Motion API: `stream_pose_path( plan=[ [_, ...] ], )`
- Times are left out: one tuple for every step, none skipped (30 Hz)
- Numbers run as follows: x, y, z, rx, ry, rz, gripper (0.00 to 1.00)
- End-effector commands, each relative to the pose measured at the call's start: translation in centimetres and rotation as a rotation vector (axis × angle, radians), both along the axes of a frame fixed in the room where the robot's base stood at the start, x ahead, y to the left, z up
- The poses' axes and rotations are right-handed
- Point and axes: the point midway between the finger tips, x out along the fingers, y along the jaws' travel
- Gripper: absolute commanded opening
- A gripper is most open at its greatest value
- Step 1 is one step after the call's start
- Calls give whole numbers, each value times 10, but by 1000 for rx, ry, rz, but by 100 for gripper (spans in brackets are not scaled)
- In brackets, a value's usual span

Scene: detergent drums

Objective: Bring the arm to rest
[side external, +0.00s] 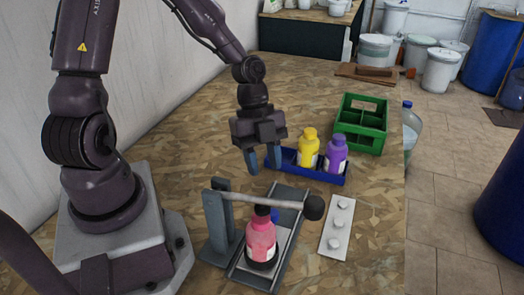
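My gripper (264,160) hangs above the table near the left end of a blue tray (328,178). Its two blue-grey fingers point down and stand apart, with nothing visible between them. A yellow bottle (308,148) and a purple bottle (336,153) stand upright in the blue tray, to the right of my gripper. A pink bottle (261,240) with a dark cap stands in a grey channel-like fixture (285,200) in front of my gripper.
A grey post (217,225) carries a rod with a dark round end (313,207) across the fixture. A white strip with round knobs (336,228) lies to its right. A green crate (361,123) stands behind the blue tray. The wooden table (375,240) is clear at right front.

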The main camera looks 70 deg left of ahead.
Motion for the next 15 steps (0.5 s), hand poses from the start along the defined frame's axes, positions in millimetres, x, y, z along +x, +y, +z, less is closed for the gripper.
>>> stream_pose_path(
  plan=[
    [1,4,6,3,-5,2,37],
    [1,5,9,2,-3,2,37],
    [1,6,12,2,-3,2,37],
    [1,6,14,1,-3,1,37],
    [1,7,15,1,-2,1,37],
    [1,7,17,1,-2,1,37],
    [0,7,17,0,-1,-1,37],
    [0,7,18,0,-2,-1,37],
    [0,7,18,0,-2,-1,37],
    [0,7,18,0,-1,-2,37],
    [0,7,18,0,-1,-2,37],
    [0,7,18,-1,-1,-3,37],
    [0,7,18,-1,-1,-2,37],
    [0,7,18,-1,-1,-2,37],
    [0,7,18,-1,-1,-2,37]
  ],
)
